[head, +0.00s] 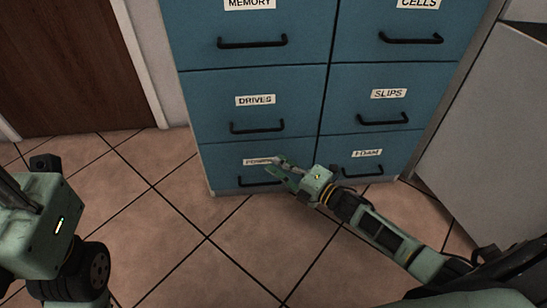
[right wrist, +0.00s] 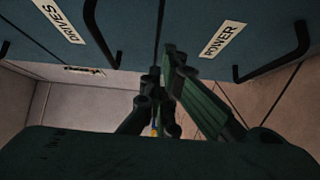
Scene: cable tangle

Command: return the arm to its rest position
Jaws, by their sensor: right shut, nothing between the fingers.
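My right arm (head: 385,237) reaches from the lower right of the head view toward the low front of a blue drawer cabinet (head: 325,110). My right gripper (head: 276,164) is shut and empty, in front of the bottom left drawer in the picture. It partly covers that drawer's label and handle (head: 250,183). I cannot tell whether it touches the drawer. In the right wrist view the closed fingers (right wrist: 162,72) point at the blue drawer fronts, beside the POWER label (right wrist: 222,40). Part of my left arm (head: 45,225) shows at the left edge; its gripper is out of view.
The cabinet's drawers look closed, with black handles such as the one under DRIVES (head: 257,128) and the one under SLIPS (head: 384,120). A brown door (head: 60,65) stands at left, a pale panel (head: 485,130) at right. The tiled floor (head: 180,235) in front is clear.

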